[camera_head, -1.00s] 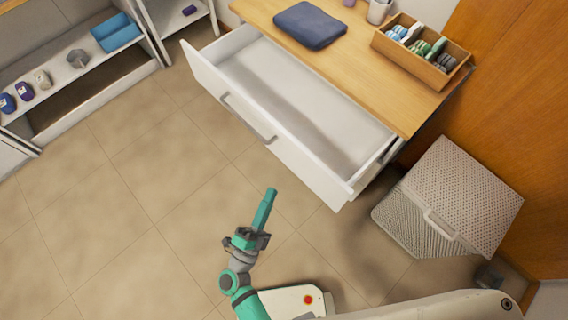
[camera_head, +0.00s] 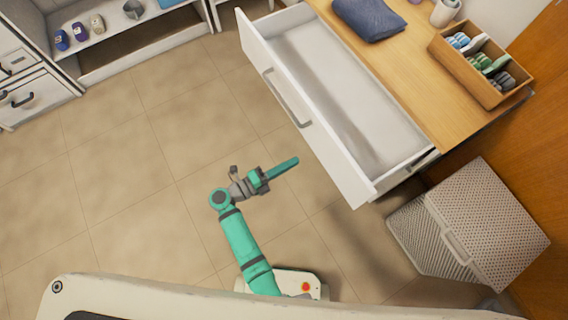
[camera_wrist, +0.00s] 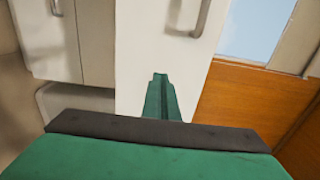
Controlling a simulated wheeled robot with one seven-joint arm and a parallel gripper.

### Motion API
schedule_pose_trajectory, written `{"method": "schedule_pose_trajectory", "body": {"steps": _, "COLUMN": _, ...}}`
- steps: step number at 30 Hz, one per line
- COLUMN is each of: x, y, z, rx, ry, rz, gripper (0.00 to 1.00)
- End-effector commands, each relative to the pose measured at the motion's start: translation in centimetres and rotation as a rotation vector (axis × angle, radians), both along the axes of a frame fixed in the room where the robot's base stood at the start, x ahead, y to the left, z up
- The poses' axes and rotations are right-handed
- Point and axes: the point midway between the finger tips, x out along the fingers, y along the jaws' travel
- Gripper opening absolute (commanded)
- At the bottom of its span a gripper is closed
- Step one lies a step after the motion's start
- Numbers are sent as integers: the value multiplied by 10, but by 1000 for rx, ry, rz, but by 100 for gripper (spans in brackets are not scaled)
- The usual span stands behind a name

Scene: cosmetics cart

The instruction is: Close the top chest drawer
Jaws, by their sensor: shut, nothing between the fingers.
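The top chest drawer (camera_head: 335,95) is pulled far out of the wooden-topped chest (camera_head: 425,70). It is white and looks empty inside. Its front panel carries a grey bar handle (camera_head: 288,98). My gripper (camera_head: 296,161) is shut and empty, with its green fingers pointing toward the drawer front. In the head view the fingertips appear a little short of the front panel, below the handle. In the wrist view my gripper (camera_wrist: 160,80) points at a white panel (camera_wrist: 140,40), and a bar handle (camera_wrist: 203,17) shows to the upper right of the fingertips.
A folded blue cloth (camera_head: 370,18) and a wooden organizer box (camera_head: 480,65) with several small items sit on the chest top. A woven hamper (camera_head: 470,225) stands right of the drawer. A white shelf (camera_head: 150,35) is at upper left. The tiled floor (camera_head: 130,150) on the left is clear.

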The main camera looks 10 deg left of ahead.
Motion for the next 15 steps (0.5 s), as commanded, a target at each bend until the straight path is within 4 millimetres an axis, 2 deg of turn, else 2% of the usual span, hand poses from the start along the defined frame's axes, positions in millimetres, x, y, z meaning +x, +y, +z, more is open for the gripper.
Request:
{"method": "schedule_pose_trajectory", "body": {"steps": 9, "x": 34, "y": -47, "z": 0, "rx": -1, "ry": -1, "rz": -1, "gripper": 0}}
{"method": "schedule_pose_trajectory", "body": {"steps": 15, "x": 48, "y": -66, "z": 0, "rx": -1, "ry": -1, "rz": 0, "gripper": 0}}
